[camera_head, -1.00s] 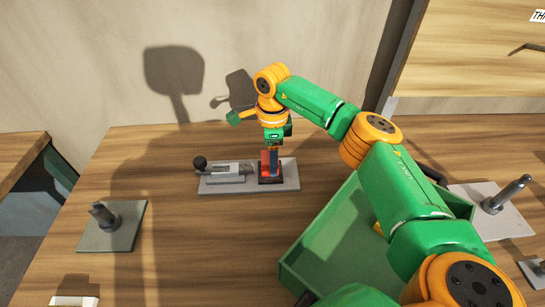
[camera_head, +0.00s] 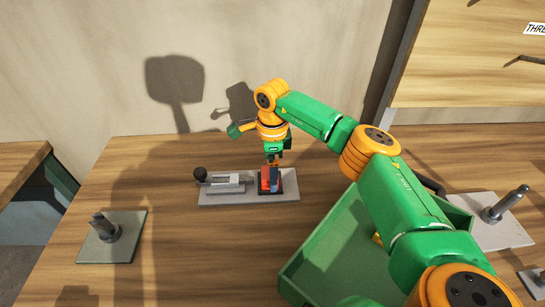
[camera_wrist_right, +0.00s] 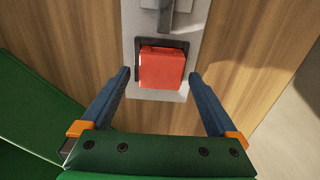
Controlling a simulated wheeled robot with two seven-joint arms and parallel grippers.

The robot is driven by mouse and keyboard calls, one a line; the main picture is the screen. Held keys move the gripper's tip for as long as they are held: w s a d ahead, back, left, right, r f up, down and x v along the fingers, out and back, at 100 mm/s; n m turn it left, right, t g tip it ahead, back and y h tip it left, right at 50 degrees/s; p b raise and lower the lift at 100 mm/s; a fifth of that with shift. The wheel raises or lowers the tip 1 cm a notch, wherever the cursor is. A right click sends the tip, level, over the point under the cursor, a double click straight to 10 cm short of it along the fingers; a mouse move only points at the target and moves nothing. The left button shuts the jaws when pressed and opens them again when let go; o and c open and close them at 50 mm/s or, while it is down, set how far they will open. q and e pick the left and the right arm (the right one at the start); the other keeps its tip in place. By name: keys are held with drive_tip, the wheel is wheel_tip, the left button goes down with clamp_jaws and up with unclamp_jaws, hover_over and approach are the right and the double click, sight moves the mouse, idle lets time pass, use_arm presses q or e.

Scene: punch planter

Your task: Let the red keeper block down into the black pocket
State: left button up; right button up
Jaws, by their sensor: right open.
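The red keeper block (camera_wrist_right: 162,68) sits in the black pocket (camera_wrist_right: 138,46) on the grey plate, as the right wrist view shows. It also shows in the head view (camera_head: 265,179), inside the black pocket frame (camera_head: 270,193). How deep it sits is hard to tell. My right gripper (camera_wrist_right: 160,78) is open, with its blue fingers on either side of the block and a visible gap to each. In the head view my right gripper (camera_head: 271,172) is over the pocket and partly hides the block. My left gripper is not in view.
The grey plate (camera_head: 210,200) also carries a slide with a black knob (camera_head: 200,174). A green tray (camera_head: 310,265) stands to the front right. Plates with upright pegs stand at left (camera_head: 105,228) and right (camera_head: 497,205).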

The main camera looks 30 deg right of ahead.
wheel_tip(320, 180, up, 11)
drive_tip(key=shift+b, duration=0.35)
drive_tip(key=shift+f, duration=0.15)
